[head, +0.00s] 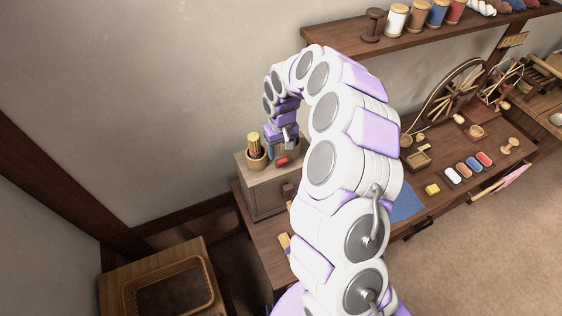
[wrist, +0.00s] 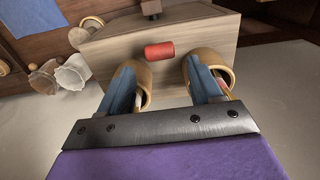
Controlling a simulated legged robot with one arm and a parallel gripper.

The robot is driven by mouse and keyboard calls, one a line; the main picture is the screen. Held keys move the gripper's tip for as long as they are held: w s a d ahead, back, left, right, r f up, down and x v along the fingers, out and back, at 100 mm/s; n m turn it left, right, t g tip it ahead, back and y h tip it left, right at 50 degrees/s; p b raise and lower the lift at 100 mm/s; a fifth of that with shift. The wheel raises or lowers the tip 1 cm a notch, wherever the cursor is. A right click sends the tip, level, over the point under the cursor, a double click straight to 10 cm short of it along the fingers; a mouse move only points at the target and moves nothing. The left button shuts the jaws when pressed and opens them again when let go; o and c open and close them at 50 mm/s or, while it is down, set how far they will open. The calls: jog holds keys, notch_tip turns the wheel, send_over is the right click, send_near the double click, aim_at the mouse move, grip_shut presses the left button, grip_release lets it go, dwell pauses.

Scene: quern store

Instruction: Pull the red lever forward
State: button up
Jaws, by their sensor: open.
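The red lever end (head: 281,161) is a short red cylinder on the pale wooden box (head: 262,194) on the bench. In the wrist view the red lever (wrist: 159,51) lies just beyond the gap between my fingertips, against the wooden box (wrist: 195,42). My gripper (wrist: 161,70) is open, its two blue-grey fingers wide apart with nothing held between them. In the head view my gripper (head: 281,147) is above the box, close to the lever; my own wrist partly hides it. How the lever joins the box is hidden.
A round holder (head: 256,160) of yellow sticks stands on the box, left of my gripper. Two round wooden holders show close behind my fingers in the wrist view. A shelf (head: 400,45) with spools runs along the wall. A basket (head: 168,288) sits at lower left.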

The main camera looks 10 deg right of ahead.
aim_at(281, 162)
jog(key=f, duration=0.6)
jog(key=shift+a, duration=0.3)
jog(key=shift+d+f, duration=0.25)
jog(key=shift+f, duration=0.35)
